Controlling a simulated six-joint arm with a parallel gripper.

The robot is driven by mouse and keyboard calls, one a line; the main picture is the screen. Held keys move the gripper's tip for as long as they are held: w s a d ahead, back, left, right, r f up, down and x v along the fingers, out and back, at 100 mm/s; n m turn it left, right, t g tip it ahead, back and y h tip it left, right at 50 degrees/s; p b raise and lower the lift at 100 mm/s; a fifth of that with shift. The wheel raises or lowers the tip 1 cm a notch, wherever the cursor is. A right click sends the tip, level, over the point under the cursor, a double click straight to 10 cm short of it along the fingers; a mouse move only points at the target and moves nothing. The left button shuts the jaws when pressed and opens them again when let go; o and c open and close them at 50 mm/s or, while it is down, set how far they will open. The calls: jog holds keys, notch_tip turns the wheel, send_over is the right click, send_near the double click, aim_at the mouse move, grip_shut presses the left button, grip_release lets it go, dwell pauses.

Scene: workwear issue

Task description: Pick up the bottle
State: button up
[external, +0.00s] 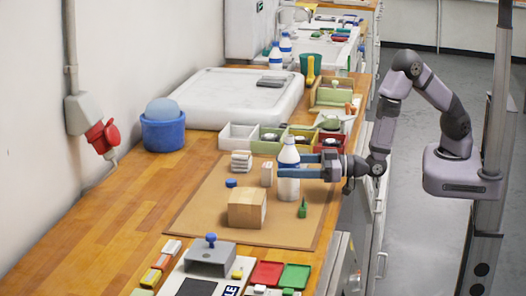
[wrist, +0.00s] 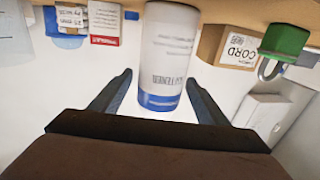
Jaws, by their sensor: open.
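My gripper (external: 285,173) reaches in from the right at the bottle's middle. In the wrist view my gripper (wrist: 160,85) is open, with one finger on each side of the bottle and a gap on both sides. The fingers hide part of the bottle in the external view.
Divided trays (external: 237,136) stand behind. Two similar bottles (external: 285,46) are far back.

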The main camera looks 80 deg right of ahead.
jog(key=c, duration=1.4)
jog(key=shift+o, duration=0.2)
jog(key=shift+r, duration=0.2)
notch_tip(320, 180, up, 10)
jog(key=b, duration=0.1)
jog(key=shift+f, duration=0.2)
